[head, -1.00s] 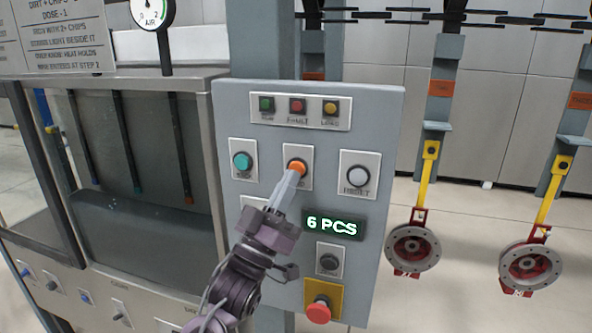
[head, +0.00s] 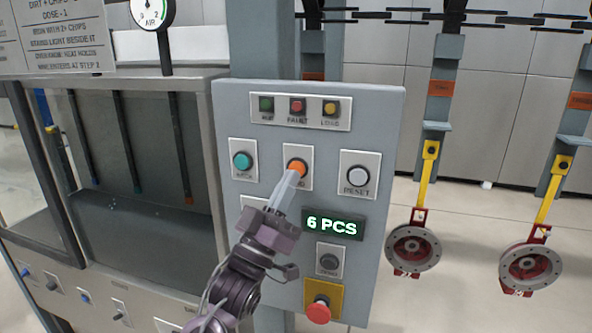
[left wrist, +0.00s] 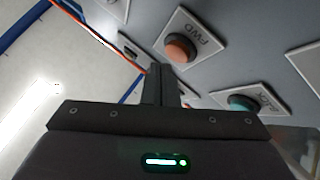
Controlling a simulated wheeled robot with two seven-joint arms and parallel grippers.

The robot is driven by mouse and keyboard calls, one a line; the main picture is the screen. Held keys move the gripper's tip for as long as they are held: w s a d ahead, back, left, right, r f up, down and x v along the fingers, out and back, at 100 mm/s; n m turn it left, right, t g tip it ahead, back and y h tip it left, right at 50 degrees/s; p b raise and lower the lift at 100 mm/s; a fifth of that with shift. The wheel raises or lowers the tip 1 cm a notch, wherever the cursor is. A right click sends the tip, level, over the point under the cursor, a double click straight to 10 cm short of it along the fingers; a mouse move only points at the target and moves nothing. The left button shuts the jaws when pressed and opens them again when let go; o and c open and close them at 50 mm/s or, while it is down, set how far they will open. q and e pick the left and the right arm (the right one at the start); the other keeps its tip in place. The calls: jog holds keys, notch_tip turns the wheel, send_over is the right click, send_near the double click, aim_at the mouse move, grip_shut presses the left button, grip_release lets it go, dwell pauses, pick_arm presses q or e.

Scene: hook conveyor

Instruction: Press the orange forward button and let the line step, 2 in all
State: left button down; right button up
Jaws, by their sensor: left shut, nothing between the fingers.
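The orange forward button (head: 297,168) sits on a white plate in the upper middle of the grey control panel (head: 225,130). In the left wrist view the button (left wrist: 180,48) shows with the label FWD beside it. My left gripper (head: 293,178) is shut and empty, its fingertips just below the button in the head view. In the left wrist view the fingers (left wrist: 157,68) point at the panel just beside the button; I cannot tell whether they touch it. A display (head: 332,224) reads 6 PCS. My right gripper is not in view.
A teal button (head: 242,161) and a white RESET button (head: 358,176) flank the orange one. A red mushroom button (head: 318,312) is at the panel's bottom. Red ring parts (head: 416,249) hang from yellow hooks (head: 429,165) at the right.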

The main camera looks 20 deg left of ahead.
pick_arm(q)
jog(key=shift+w, duration=0.15)
jog(key=shift+w, duration=0.3)
